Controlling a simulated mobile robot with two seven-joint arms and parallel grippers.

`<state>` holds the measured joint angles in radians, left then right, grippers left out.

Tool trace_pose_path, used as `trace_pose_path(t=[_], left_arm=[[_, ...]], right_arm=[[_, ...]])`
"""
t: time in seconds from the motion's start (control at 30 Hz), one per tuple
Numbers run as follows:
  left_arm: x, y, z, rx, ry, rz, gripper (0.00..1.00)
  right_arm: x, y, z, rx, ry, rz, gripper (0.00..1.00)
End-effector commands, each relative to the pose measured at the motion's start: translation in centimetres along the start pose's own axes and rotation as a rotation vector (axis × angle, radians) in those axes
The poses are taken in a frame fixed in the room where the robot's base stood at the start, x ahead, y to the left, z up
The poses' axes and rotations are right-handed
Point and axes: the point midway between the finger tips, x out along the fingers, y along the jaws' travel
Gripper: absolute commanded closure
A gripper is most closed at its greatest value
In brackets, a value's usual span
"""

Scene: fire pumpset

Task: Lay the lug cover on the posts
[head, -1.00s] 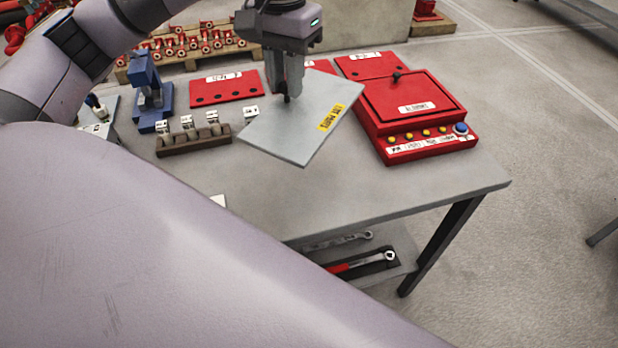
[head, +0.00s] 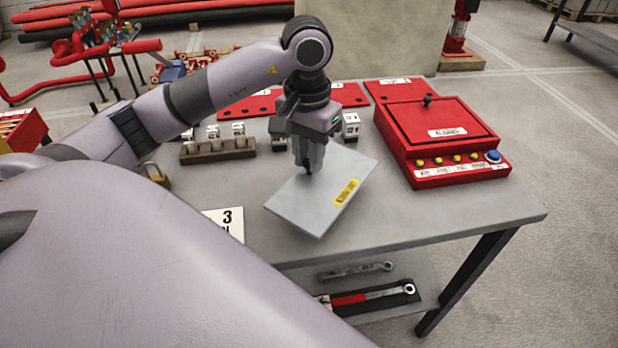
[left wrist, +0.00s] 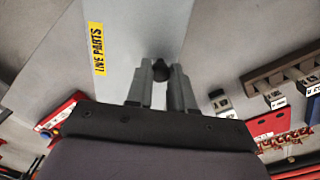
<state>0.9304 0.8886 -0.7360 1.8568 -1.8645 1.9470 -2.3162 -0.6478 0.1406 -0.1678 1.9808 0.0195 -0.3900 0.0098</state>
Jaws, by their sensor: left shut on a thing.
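The lug cover (head: 300,205) is a flat grey plate with a yellow label, which reads LIVE PARTS in the left wrist view (left wrist: 130,25). My left gripper (head: 308,168) is shut on the cover's small dark knob (left wrist: 161,71). It holds the cover, slightly tilted, over the front middle of the grey table (head: 420,212); the gap beneath is hard to judge. I cannot make out the posts; the cover and arm hide part of the tabletop. My right gripper is not in view.
A red box (head: 462,165) with a knobbed lid and buttons stands right of the cover. A brown rack (head: 205,153) with white-labelled pieces stands to the left. A white card (head: 227,222) lies near the front edge. Wrenches (head: 370,297) lie on the lower shelf.

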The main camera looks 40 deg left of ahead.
Motion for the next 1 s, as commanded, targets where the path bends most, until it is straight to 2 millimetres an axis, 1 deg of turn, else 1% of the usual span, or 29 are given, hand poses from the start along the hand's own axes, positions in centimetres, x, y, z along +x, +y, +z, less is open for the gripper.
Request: trace_pose_path(t=[0.03, 0.1, 0.27, 0.5, 0.73, 0.87, 0.9, 0.97, 1.0], left_arm=[[0.8, 0.0, 0.0, 0.000, -0.001, 0.000, 1.00], [1.5, 0.0, 0.0, 0.001, 0.000, 0.001, 1.00], [2.5, -0.1, 0.0, 0.001, 0.000, 0.000, 1.00], [5.6, -0.1, 0.0, 0.001, 0.000, 0.001, 1.00], [5.8, -0.1, -0.1, 0.001, 0.003, 0.001, 1.00], [6.2, -0.1, -0.1, 0.001, 0.003, 0.000, 1.00], [6.1, -0.1, -0.1, 0.001, 0.003, 0.000, 0.71], [6.0, -0.1, -0.1, 0.001, 0.002, 0.000, 0.52], [6.0, -0.1, -0.1, 0.001, 0.002, 0.000, 0.52]], right_arm=[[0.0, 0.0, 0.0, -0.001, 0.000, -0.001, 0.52], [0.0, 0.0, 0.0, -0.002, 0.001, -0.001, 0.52], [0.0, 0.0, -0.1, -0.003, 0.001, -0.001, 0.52], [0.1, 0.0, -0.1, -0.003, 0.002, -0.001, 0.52], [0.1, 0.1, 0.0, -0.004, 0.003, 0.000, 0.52], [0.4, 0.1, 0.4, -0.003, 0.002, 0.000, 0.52], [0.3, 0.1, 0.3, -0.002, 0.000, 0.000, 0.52], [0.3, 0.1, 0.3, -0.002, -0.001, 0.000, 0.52], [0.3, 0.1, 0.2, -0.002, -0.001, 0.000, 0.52]])
